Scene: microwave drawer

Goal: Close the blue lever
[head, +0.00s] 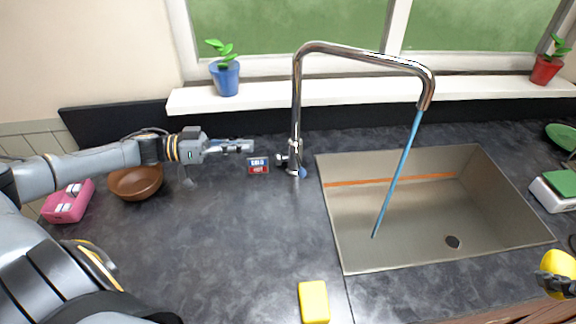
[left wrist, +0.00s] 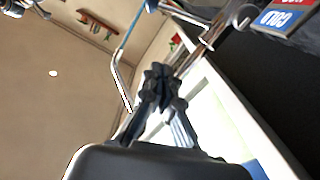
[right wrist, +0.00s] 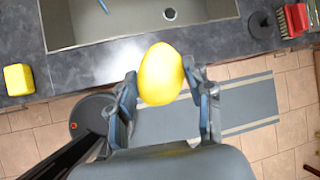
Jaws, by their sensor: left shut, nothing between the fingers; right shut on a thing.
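The chrome tap (head: 297,110) stands behind the sink, and a blue stream of water (head: 397,175) runs from its spout into the basin. The small blue lever (head: 302,172) is low at the tap's base. My left gripper (head: 250,146) is shut and empty, left of the tap base and apart from it. Its closed fingertips also show in the left wrist view (left wrist: 160,85). My right gripper (right wrist: 167,92) is shut on a yellow rounded object (right wrist: 160,75), held in front of the counter edge, at the far right in the head view.
A COLD/HOT sign (head: 258,165) stands close to the left fingertips. The steel sink (head: 350,230) lies right of the tap. A brown bowl (head: 136,182) and pink box (head: 68,202) are at left. A yellow block (head: 313,301) lies in front. The counter's left middle is clear.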

